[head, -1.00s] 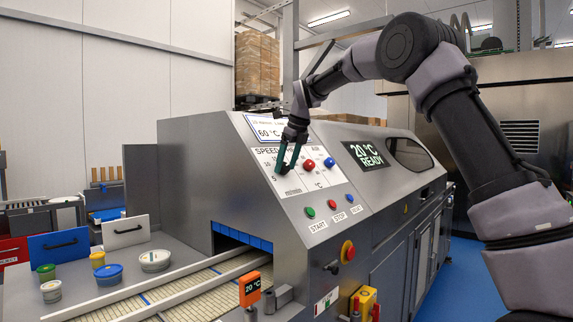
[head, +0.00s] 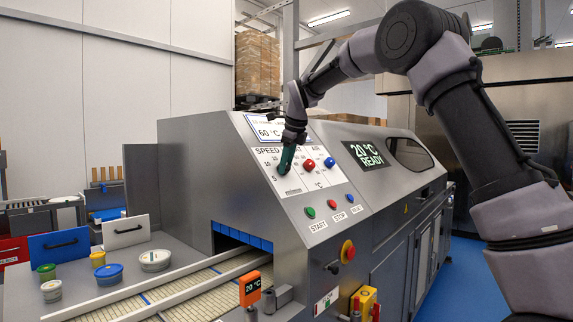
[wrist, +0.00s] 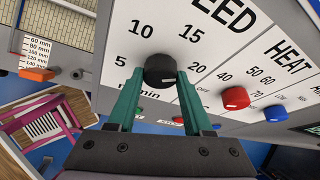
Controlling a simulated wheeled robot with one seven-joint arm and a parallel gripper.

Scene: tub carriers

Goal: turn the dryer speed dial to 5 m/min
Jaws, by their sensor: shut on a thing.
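The black speed dial (wrist: 160,70) is on the sloped white SPEED panel, with the marks 5, 10, 15 and 20 around it. My gripper (wrist: 160,74) has its green fingers on either side of the dial and is shut on it. In the head view, my gripper (head: 284,168) reaches down to the panel and hides most of the dial. The 5 mark shows to the left of the dial in both views.
A red knob (head: 309,165) and a blue knob (head: 329,162) sit just right of the dial. START (head: 310,212), STOP (head: 332,204) and a blue button (head: 349,198) lie below. A red emergency stop (head: 347,251) is on the lower front.

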